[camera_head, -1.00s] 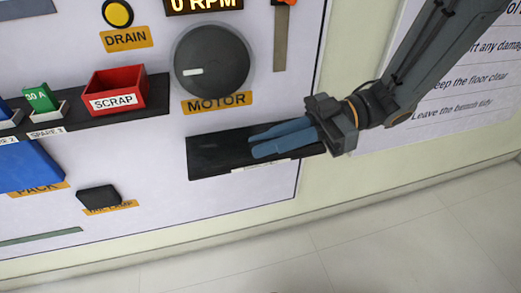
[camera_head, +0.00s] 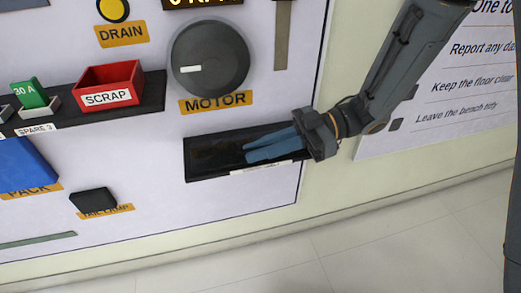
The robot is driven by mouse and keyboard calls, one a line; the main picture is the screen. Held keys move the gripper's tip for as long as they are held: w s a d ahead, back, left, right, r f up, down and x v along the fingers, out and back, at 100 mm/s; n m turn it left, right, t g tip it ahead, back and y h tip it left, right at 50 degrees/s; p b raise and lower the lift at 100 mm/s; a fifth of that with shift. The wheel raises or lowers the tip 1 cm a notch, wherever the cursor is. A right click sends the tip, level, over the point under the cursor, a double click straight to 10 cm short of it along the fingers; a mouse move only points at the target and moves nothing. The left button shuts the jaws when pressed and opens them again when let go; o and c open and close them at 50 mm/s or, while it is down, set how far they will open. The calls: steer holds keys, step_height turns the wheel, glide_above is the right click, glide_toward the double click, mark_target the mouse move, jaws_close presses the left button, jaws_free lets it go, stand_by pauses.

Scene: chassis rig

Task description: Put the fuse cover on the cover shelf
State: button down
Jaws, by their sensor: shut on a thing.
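The cover shelf (camera_head: 195,174) is a black ledge below the MOTOR dial, with a white label strip on its front edge that is too small to read. My gripper (camera_head: 247,153) reaches in from the right, its two blue fingers lying low over the shelf and pointing left. The fingers are close together, shut on a dark, smoky piece (camera_head: 218,154) that I take to be the fuse cover. It is dark against the black shelf, so its outline is hard to see. I cannot tell whether it touches the shelf.
The MOTOR dial (camera_head: 209,60) sticks out just above the shelf. A red SCRAP bin (camera_head: 108,86) and a green 30 A fuse (camera_head: 29,93) stand on another black ledge to the left. A black block (camera_head: 93,200) is lower left. The floor below is clear.

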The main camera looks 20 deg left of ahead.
steer(key=c, duration=1.8)
jaws_free()
steer(key=shift+f, duration=0.1)
steer(key=shift+w+d+r, duration=0.15)
steer(key=shift+d+r, duration=0.1)
steer(key=shift+d, duration=0.05)
steer(key=p+v, duration=0.1)
steer(key=v, duration=1)
steer(key=shift+d, duration=0.15)
